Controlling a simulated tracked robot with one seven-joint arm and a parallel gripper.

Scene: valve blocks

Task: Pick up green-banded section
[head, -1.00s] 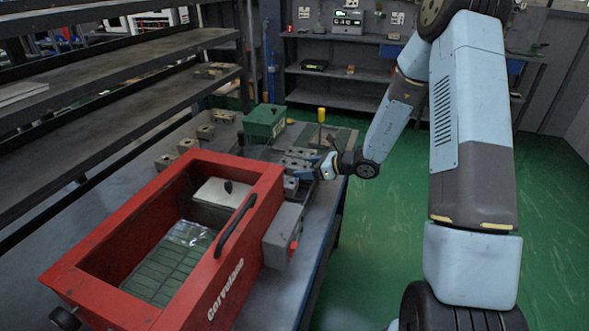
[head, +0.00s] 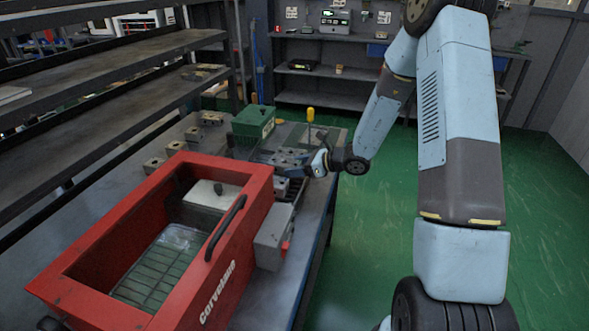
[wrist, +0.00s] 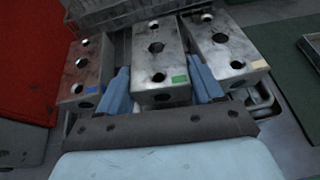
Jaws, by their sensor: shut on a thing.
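The green-banded section is a grey metal block with round holes and a small green patch (wrist: 178,79) on its near edge. It is the middle block (wrist: 157,60) of three in the wrist view. My gripper (wrist: 162,88) has one blue finger on each side of this block and is shut on it. I cannot tell whether the block is clear of the surface below. In the head view my gripper (head: 300,164) is over the workbench beyond the red box, and the block is too small and covered to make out.
A blue-marked block (wrist: 84,72) and a yellow-marked block (wrist: 230,50) stand close on either side. The red box (head: 215,285) fills the near bench. A green box (head: 253,122) stands behind, with several small blocks (head: 193,135) to its left. Green floor lies open at right.

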